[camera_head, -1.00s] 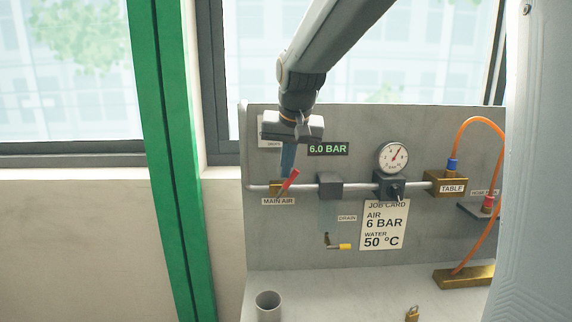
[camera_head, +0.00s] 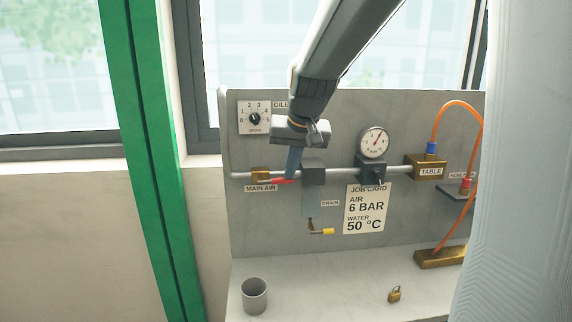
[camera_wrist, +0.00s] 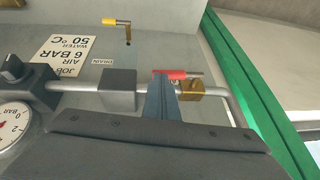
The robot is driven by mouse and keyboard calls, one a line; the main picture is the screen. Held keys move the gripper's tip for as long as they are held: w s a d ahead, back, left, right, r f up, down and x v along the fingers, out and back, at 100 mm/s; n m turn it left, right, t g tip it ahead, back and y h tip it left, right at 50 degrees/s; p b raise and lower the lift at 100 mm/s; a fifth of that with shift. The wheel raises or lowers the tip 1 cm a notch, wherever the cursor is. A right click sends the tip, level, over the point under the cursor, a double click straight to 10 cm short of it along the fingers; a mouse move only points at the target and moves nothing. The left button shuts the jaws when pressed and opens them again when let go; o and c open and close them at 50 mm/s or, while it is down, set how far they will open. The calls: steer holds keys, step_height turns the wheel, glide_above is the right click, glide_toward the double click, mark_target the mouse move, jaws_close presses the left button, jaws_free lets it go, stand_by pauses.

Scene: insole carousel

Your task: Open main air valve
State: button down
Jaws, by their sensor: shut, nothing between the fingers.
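The main air valve (camera_head: 261,175) is a brass block on the grey pipe above the MAIN AIR label. Its red lever (camera_head: 283,181) now lies roughly along the pipe, pointing right. In the wrist view the red lever (camera_wrist: 170,74) also lies nearly parallel to the pipe, beside the brass valve body (camera_wrist: 191,88). My gripper (camera_head: 292,165) is shut with nothing held. Its blue fingers are at the lever's right part, very close to it or touching; I cannot tell which. In the wrist view my gripper (camera_wrist: 161,100) covers part of the pipe beside the valve.
A dark block (camera_head: 314,172) sits on the pipe just right of my gripper. The gauge (camera_head: 373,142) and TABLE block (camera_head: 425,168) are farther right. A yellow-tipped drain handle (camera_head: 322,231) is below. A grey cup (camera_head: 254,296) and padlock (camera_head: 394,294) stand on the bench.

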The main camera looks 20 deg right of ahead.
steer(key=shift+s+d+f, duration=0.15)
steer(key=shift+d+f, duration=0.05)
steer(key=shift+f, duration=0.3)
steer(key=shift+s+f, duration=0.15)
steer(key=shift+f, duration=0.2)
steer(key=shift+r, duration=0.1)
steer(key=s+d+r, duration=0.6)
steer(key=r, duration=0.4)
steer(key=s+a+f+n+g, duration=0.1)
steer(key=s+a+f, duration=0.3)
steer(key=f, duration=0.5)
steer(key=s+a+f+n+g, duration=0.1)
steer(key=s+a+f, duration=0.2)
steer(key=f, duration=0.6)
steer(key=s+a+f+n+g, duration=0.1)
steer(key=s+a+f+g, duration=0.1)
steer(key=s+a+f, duration=0.2)
steer(key=s+f, duration=0.3)
steer(key=f, duration=0.2)
steer(key=shift+s+a, duration=0.3)
steer(key=shift+f, duration=0.1)
